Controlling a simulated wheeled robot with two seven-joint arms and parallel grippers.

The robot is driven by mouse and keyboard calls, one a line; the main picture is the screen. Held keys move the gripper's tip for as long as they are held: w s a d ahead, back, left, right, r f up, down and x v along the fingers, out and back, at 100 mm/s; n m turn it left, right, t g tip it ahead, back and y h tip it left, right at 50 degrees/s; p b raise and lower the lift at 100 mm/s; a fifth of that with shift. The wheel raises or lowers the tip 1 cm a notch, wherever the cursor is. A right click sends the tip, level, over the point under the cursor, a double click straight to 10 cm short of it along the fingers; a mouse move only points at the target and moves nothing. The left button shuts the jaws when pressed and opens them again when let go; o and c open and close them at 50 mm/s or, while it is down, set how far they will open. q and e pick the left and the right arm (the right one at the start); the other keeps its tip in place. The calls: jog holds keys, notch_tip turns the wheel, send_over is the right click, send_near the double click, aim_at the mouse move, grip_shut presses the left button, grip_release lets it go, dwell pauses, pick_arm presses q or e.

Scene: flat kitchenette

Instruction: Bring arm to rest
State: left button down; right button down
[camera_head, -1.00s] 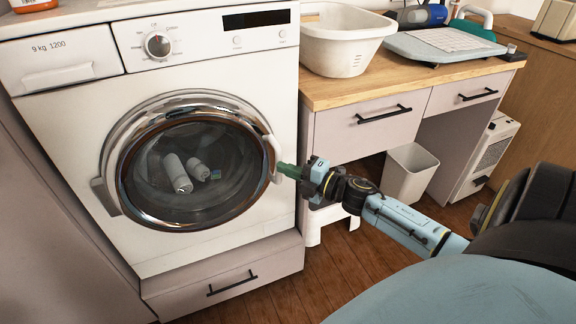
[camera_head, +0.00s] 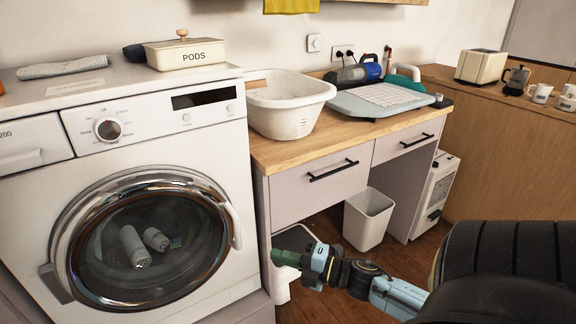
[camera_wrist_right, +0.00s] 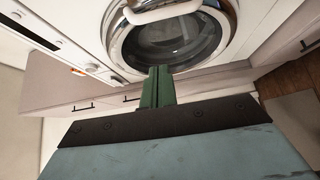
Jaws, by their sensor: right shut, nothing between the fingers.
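My right gripper (camera_head: 288,256) is in front of the gap under the counter, just right of the washing machine (camera_head: 30,215). Its green fingers are shut with nothing between them, and they also show in the right wrist view (camera_wrist_right: 158,86). The gripper is apart from the washer's door handle (camera_head: 232,226). The washer door (camera_head: 62,240) looks closed. Several white items (camera_head: 133,246) show behind its glass. In the right wrist view the washer door (camera_wrist_right: 170,35) is ahead of the fingers. My left gripper is not in view.
A white bin (camera_head: 367,218) stands below. A pods box (camera_head: 190,55) sits on the washer.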

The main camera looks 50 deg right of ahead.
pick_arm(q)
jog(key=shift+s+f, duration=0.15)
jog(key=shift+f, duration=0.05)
pick_arm(e)
jog(key=shift+s+d, duration=0.15)
jog(key=shift+s, duration=0.45)
